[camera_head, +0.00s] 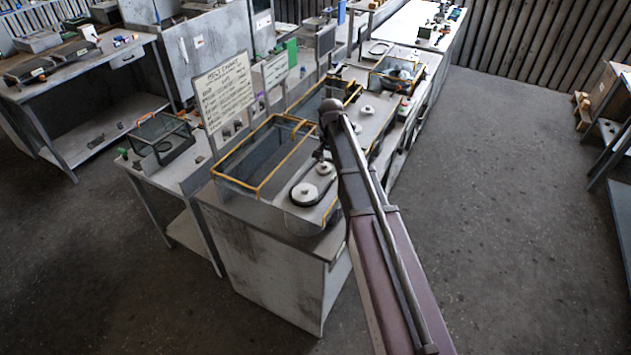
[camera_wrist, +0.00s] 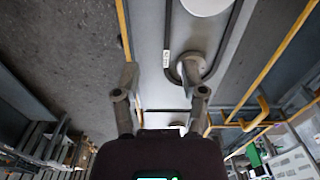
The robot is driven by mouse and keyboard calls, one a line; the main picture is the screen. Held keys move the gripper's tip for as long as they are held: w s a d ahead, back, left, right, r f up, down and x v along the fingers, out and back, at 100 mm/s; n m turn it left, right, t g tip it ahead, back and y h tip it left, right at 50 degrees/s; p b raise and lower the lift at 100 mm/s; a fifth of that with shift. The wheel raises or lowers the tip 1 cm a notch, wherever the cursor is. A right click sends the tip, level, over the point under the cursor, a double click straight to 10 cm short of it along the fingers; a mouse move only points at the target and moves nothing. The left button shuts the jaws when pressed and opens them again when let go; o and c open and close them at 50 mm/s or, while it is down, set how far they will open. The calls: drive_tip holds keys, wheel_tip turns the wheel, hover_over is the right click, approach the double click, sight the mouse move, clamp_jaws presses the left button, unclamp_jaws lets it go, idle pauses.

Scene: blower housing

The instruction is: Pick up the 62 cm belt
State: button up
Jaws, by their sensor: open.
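A dark belt (camera_wrist: 168,32) runs in a long loop around a large pale pulley (camera_wrist: 205,5) and a smaller round pulley (camera_wrist: 192,62) in the wrist view. A small white tag (camera_wrist: 166,58) sits on its left run; I cannot read its print. In the head view the dark belt (camera_head: 304,201) shows around pale pulleys on the near end of the bench. My gripper (camera_wrist: 160,78) is open and empty, above the bench top. Its right finger appears close to the small pulley and the belt's end; I cannot tell whether they touch. My arm hides part of this in the head view.
Yellow-framed mesh guards (camera_head: 262,160) stand left of the pulleys; a yellow rail (camera_wrist: 270,60) shows right of the belt. A sign board (camera_head: 224,92) stands behind. More pulleys (camera_head: 366,111) sit farther along. The floor (camera_head: 510,210) to the right is clear.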

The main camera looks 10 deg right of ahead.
drive_tip(key=w, duration=0.2)
drive_tip(key=shift+w+m, duration=0.3)
drive_tip(key=shift+m, duration=0.1)
drive_tip(key=b, duration=0.9)
hover_over(327, 189)
wheel_tip(327, 189, down, 9)
drive_tip(key=shift+w+r, duration=0.1)
drive_tip(key=shift+r, duration=0.1)
drive_tip(key=shift+f+b, duration=2.45)
drive_tip(key=shift+f, duration=0.15)
clamp_jaws()
